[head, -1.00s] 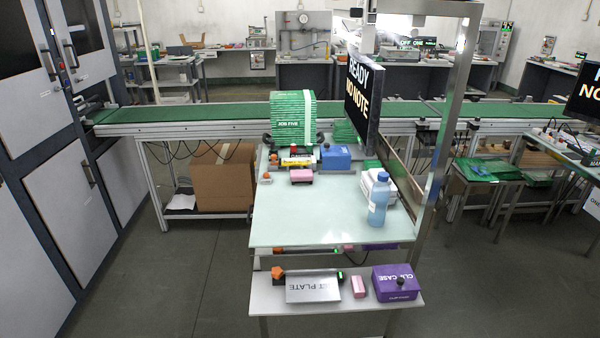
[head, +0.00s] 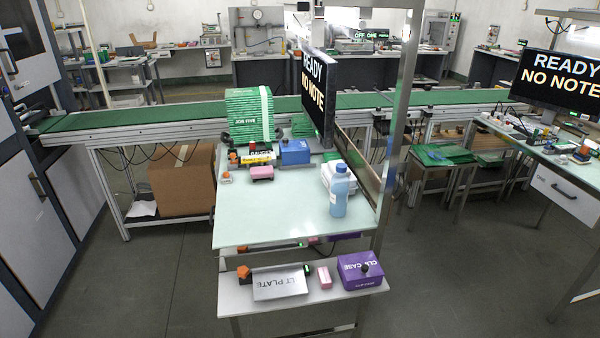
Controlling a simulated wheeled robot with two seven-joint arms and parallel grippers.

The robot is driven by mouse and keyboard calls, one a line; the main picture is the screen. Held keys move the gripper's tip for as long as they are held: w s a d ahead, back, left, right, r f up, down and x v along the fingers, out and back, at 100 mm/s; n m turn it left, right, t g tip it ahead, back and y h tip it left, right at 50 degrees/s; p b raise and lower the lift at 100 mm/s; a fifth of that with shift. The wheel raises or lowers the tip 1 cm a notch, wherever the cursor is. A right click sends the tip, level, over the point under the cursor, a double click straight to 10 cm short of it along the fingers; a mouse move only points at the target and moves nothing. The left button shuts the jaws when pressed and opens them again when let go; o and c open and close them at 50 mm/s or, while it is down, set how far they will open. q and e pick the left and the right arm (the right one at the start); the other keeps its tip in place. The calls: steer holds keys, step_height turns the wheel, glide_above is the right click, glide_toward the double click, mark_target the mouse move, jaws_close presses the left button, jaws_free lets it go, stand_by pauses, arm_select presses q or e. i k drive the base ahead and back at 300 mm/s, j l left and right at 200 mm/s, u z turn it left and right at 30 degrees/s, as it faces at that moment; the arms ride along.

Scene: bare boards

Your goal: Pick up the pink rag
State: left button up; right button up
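Another pink piece (head: 262,171), with a dark underside, lies on the pale glass-topped table (head: 285,213), in front of a yellow-and-white labelled item. Neither of my grippers is in view.
A blue bottle (head: 339,191) stands near the table's right edge, beside white folded items. A blue box (head: 295,151) and a green stack (head: 250,115) are at the back. A metal post (head: 396,130) rises on the right. Floor in front is clear.

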mark_target(261, 171)
steer(key=i+j+z, duration=0.15)
steer(key=z, duration=0.25)
steer(key=i+j+z, duration=0.1)
steer(key=j+z, duration=0.55)
steer(key=z, duration=0.2)
steer(key=j+z, duration=0.45)
steer(key=i+l, duration=0.05)
